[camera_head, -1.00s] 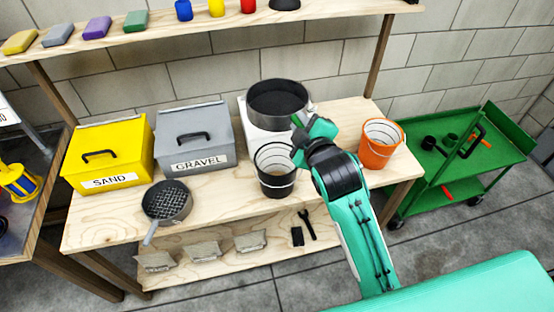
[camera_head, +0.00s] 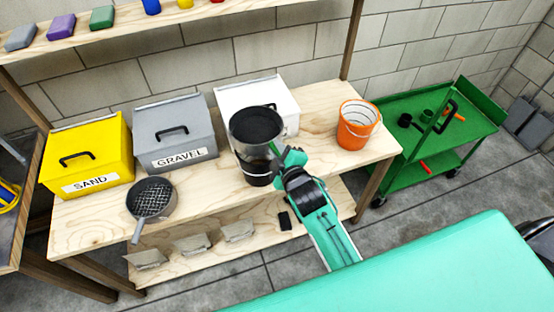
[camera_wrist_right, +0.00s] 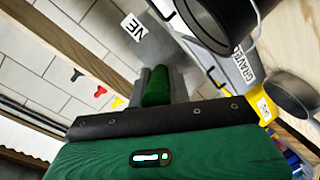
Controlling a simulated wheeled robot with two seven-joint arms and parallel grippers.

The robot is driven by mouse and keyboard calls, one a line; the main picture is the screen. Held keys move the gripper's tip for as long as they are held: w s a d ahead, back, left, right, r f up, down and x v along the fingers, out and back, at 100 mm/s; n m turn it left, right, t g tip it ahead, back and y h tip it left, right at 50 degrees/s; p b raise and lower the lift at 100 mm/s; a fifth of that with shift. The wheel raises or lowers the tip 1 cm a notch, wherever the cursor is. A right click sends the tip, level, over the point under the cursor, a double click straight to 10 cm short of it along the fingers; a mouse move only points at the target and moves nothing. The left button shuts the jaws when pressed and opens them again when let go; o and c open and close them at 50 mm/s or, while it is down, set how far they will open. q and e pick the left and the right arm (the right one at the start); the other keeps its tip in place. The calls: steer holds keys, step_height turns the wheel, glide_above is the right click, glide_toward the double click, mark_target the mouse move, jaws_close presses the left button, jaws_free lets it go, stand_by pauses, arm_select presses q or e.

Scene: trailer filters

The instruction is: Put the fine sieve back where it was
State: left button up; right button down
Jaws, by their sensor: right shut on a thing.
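The fine sieve (camera_head: 256,124), a dark round pan with a closely meshed bottom, is held up in the head view. It overlaps the black bucket (camera_head: 258,178) below it and hides most of the bucket's top. My right gripper (camera_head: 288,158) is shut at the sieve's right side; the grip on its handle is hidden by the gripper. In the right wrist view, the green gripper (camera_wrist_right: 155,88) fills the lower part, and a dark round rim shows at the top. My left gripper is not in view.
A coarse-mesh sieve (camera_head: 152,198) lies on the bench (camera_head: 215,190). The yellow SAND box (camera_head: 90,150), grey GRAVEL box (camera_head: 175,130) and a white box (camera_head: 290,100) stand along the back. An orange bucket (camera_head: 357,128) is at the right, beside a green cart (camera_head: 400,170).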

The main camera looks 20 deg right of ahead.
step_height(320, 180, down, 5)
steer(key=shift+f+p, duration=0.1)
steer(key=shift+p, duration=0.6)
steer(key=shift+f, duration=0.1)
steer(key=c, duration=1.3)
jaws_free()
steer(key=shift+f, duration=0.1)
steer(key=a+b+v, duration=0.1)
steer(key=b+v, duration=0.4)
steer(key=v, duration=0.8)
steer(key=shift+s+d+r, duration=0.35)
steer(key=shift+d, duration=0.15)
